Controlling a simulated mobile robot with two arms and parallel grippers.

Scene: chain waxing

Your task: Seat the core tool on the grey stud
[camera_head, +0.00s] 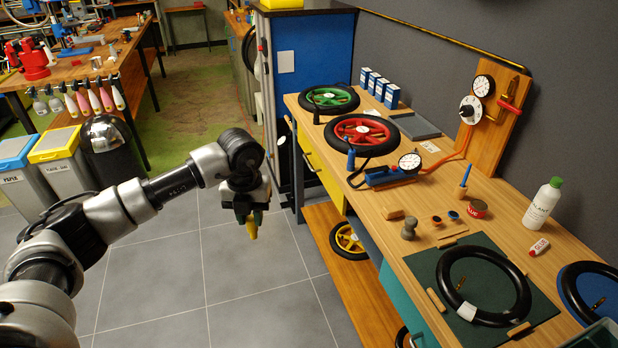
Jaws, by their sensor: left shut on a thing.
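My left gripper (249,208) hangs over the tiled floor, left of the workbench, pointing down. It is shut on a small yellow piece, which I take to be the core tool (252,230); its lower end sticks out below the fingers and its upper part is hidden. A short grey post with a rounded top, likely the grey stud (409,229), stands upright on the bench near its front edge. It is to the right of the gripper and well apart from it. Nothing sits on it. My right gripper is out of view.
The wooden workbench (390,215) runs down the right. A black tyre (443,270) lies on a dark green mat. Red (366,131) and green (329,97) wheels, a pump (390,174) and a white bottle (543,204) are also on it. The floor between gripper and bench is clear.

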